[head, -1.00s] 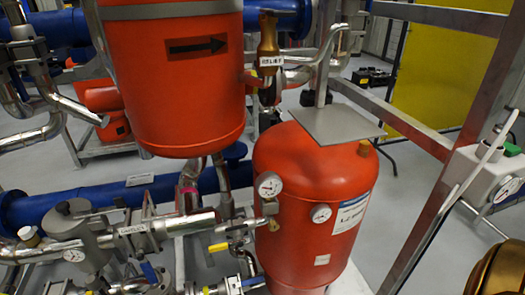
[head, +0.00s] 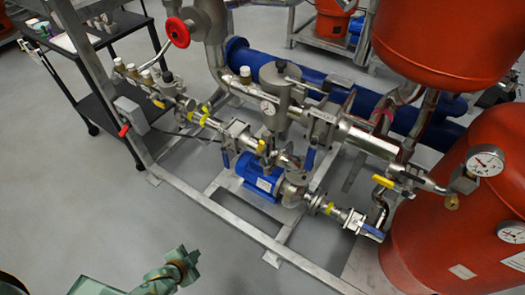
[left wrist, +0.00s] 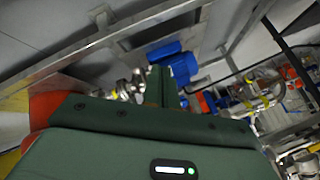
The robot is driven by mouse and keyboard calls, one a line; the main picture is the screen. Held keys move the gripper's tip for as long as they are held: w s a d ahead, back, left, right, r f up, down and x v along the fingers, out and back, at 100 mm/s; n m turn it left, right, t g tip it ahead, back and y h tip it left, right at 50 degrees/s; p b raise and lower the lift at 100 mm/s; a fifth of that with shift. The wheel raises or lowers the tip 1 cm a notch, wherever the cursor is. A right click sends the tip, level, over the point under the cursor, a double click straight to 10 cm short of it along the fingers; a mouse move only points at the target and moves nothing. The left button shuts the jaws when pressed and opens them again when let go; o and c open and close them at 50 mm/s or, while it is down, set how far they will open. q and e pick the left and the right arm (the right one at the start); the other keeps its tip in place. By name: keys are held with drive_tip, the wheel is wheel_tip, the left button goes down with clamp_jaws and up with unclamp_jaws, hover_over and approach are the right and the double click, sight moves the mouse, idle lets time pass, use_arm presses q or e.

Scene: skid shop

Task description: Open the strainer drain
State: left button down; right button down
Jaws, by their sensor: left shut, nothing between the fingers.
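A grey metal pot with a lid and a small gauge, which looks like the strainer (head: 283,92), stands in the pipework near the middle of the head view. My left gripper (head: 187,262) is green, shut and empty, low in the head view, in front of the skid and well apart from the valves. Its closed fingers also show in the left wrist view (left wrist: 160,88). My right gripper is in neither view.
A blue pump motor (head: 262,176) sits below the strainer. Blue valve levers (head: 310,158) stick out nearby. A steel frame rail (head: 235,220) runs along the skid's front. A red tank (head: 450,220) stands at right, a black cart (head: 85,60) at left. The grey floor in front is clear.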

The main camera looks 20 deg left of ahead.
use_arm(q)
drive_tip(key=w+d+r+m+t+h, duration=0.2)
drive_tip(key=w+r+m+t, duration=0.15)
drive_tip(key=w+r, duration=0.55)
drive_tip(key=m+t+h, duration=0.3)
drive_tip(key=m+h, duration=0.2)
drive_tip(key=m, duration=0.4)
approach(260, 155)
wheel_tip(260, 155, down, 3)
drive_tip(key=s+a, duration=0.1)
drive_tip(key=s, duration=0.2)
drive_tip(key=d+r+m+h, duration=0.3)
drive_tip(key=d+r+m, duration=0.1)
drive_tip(key=r+m, duration=0.15)
drive_tip(key=shift+g, duration=0.35)
drive_tip(key=shift+w+d+b, duration=0.4)
drive_tip(key=shift+w, duration=1.05)
drive_tip(key=shift+w+d+b, duration=0.35)
drive_tip(key=shift+w+b, duration=0.1)
drive_tip(key=shift+w, duration=1.05)
drive_tip(key=shift+w+d+b, duration=0.4)
drive_tip(key=shift+w, duration=1.05)
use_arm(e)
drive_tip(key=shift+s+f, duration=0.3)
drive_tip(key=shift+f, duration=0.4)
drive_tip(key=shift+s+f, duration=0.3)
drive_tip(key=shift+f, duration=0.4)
